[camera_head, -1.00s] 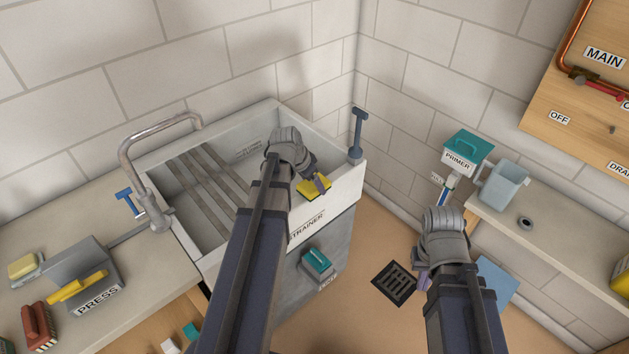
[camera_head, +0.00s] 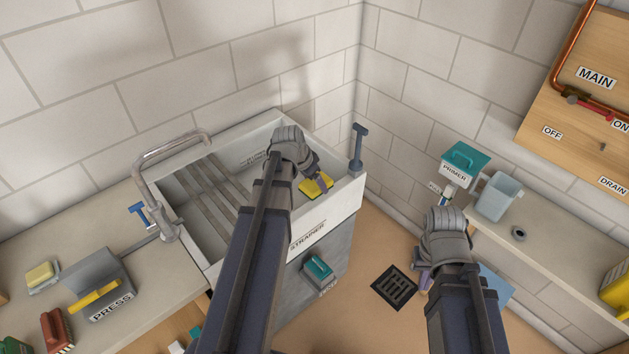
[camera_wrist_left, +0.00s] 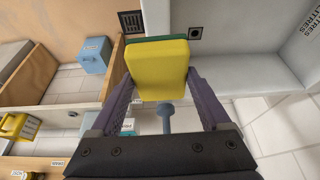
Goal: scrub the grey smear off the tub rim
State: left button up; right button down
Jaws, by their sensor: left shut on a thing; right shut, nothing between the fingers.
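A yellow sponge with a green backing (camera_head: 314,189) is held in my left gripper (camera_head: 318,183), over the inner side of the tub's front rim near the right corner. The left wrist view shows the sponge (camera_wrist_left: 157,75) between both fingers. I cannot tell whether it touches the rim. The tub (camera_head: 335,212) is a pale sink with a label on its front; my left arm hides part of its front. I see no grey smear; the sponge or arm may cover it. My right gripper (camera_head: 425,280) is shut and empty, off to the right above the floor.
The press box (camera_head: 98,278) is on the left counter. A primer box (camera_head: 464,160) and pale bucket (camera_head: 498,196) are at the right. A drain (camera_head: 394,287) lies in the floor.

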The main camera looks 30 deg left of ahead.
pick_arm(q)
notch_tip(320, 180, up, 3)
jog(key=p, duration=0.3)
dwell(0.4)
jog(key=shift+f, duration=0.1)
